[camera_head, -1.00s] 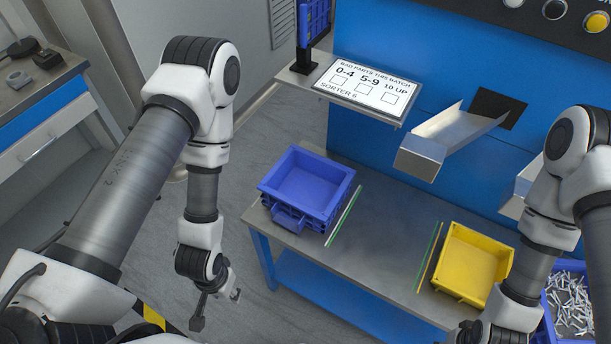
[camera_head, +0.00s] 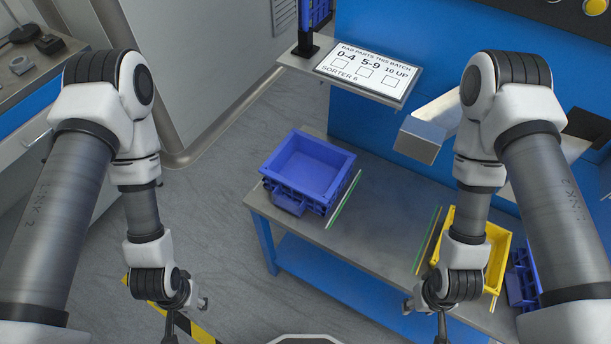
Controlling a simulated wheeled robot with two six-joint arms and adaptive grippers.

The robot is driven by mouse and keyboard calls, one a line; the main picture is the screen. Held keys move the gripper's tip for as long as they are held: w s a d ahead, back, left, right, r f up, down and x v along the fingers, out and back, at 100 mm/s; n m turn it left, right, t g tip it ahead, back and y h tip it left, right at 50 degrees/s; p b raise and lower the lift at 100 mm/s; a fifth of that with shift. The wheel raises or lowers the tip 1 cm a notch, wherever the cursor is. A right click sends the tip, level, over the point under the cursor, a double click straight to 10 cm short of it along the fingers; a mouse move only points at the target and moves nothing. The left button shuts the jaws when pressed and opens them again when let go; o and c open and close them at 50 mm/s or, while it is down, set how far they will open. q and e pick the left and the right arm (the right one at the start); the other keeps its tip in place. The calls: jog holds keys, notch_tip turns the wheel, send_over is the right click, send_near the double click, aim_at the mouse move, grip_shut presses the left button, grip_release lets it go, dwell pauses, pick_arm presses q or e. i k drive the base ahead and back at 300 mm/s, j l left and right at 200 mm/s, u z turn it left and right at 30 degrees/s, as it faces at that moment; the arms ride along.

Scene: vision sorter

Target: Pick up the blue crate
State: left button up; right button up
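The blue crate (camera_head: 308,168) stands upright on the left end of the grey table (camera_head: 372,238). It looks empty, and a small handle sticks out of its near side. My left gripper (camera_head: 186,322) hangs at the lower left, over the floor, apart from the crate. My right gripper (camera_head: 424,322) hangs at the lower right, in front of the table, also apart from the crate. The fingers of both are small and partly cut off by the bottom edge, so their opening is unclear.
A yellow crate (camera_head: 497,262) stands on the table's right, partly behind my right arm. Another blue crate (camera_head: 520,280) is at the far right, mostly hidden. A metal chute (camera_head: 425,135) and a sign shelf (camera_head: 366,75) overhang the table's back. Green strips lie beside the crates.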

aim_at(304, 171)
jog(key=k+j+z, duration=0.25)
jog(key=k, duration=0.2)
jog(key=j+z, duration=0.35)
jog(key=k+j+z, duration=0.1)
jog(key=j+z, duration=0.25)
jog(key=i, duration=0.4)
